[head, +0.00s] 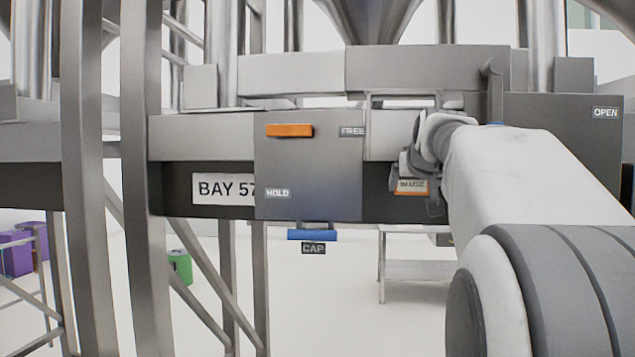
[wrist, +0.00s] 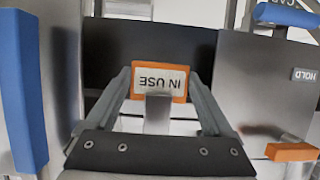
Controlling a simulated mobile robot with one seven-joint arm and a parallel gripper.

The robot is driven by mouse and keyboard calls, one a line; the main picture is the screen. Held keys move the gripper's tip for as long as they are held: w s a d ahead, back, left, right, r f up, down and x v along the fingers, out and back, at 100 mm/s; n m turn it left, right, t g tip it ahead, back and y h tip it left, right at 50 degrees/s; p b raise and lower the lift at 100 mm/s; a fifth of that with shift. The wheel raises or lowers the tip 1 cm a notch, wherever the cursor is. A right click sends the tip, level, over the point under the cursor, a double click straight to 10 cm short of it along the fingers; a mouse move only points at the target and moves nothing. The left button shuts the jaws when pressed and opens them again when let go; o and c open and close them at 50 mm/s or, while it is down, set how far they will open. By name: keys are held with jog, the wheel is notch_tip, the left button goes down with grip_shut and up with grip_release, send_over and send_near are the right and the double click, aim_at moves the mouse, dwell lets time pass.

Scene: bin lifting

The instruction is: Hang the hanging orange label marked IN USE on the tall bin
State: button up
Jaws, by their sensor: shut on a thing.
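The orange-bordered label marked IN USE (head: 411,187) hangs at my gripper (head: 416,170), in front of the dark band right of the grey panel. In the wrist view the label (wrist: 160,68) appears upside down between the two fingers of my gripper (wrist: 160,88). My gripper is shut on it; a small grey tab (wrist: 158,108) at the label partly hides the nearer edge. A steel hopper cone (head: 370,18) shows at the top of the head view, cut off by the frame. I cannot tell which vessel is the tall bin.
The grey panel (head: 320,165) beside the label carries an orange handle (head: 290,130) and FREE and HOLD plates. A blue CAP handle (head: 312,234) sits below it. Steel posts (head: 140,180) stand at left. A grey box marked OPEN (head: 570,125) is at right.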

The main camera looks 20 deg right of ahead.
jog(key=shift+f, duration=0.2)
jog(key=o, duration=1.2)
jog(key=shift+s+r, duration=0.1)
jog(key=shift+r, duration=0.05)
